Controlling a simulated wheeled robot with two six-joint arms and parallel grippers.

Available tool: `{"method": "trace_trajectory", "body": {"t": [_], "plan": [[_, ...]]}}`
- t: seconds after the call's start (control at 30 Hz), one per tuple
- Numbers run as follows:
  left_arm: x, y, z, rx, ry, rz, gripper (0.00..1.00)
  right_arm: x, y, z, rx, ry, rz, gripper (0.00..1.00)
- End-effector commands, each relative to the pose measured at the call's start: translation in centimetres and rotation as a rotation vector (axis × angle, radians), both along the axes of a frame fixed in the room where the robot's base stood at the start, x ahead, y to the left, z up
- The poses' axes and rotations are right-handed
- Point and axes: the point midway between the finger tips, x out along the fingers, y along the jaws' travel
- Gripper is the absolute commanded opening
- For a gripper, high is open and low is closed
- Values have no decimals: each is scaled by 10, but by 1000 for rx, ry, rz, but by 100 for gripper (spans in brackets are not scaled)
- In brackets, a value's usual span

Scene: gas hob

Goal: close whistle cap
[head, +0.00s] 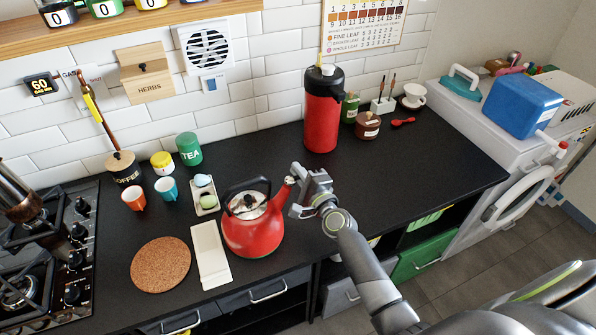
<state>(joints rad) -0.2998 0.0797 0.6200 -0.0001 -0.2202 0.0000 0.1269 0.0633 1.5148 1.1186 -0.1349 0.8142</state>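A red kettle (252,232) with a black handle and a shiny lid stands on the black counter in the head view. Its spout points up and to the right, and the whistle cap (289,181) is at the spout tip. Whether the cap is raised or down is too small to tell. My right gripper (296,191) is just right of the spout tip, with its two fingers spread apart toward it. It looks empty; I cannot tell whether a finger touches the cap. My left gripper is out of view.
A white spoon rest (210,256) and a round cork mat (160,265) lie left of the kettle. A tall red flask (322,112) stands behind my gripper. The gas hob (50,262) is at far left. The counter right of my gripper is clear.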

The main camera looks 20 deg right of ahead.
Motion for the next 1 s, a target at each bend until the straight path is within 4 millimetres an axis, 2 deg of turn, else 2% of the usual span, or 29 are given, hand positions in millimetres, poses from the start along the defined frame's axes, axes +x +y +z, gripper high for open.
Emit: {"method": "trace_trajectory", "body": {"t": [0.4, 0.97, 1.0], "plan": [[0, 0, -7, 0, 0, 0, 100, 0, 2, -11, 185, 28, -1, 0], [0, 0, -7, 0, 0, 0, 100, -1, 2, -12, 210, 33, 0, 0], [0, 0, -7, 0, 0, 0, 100, -1, 2, -12, 210, 33, 0, 10]]}}
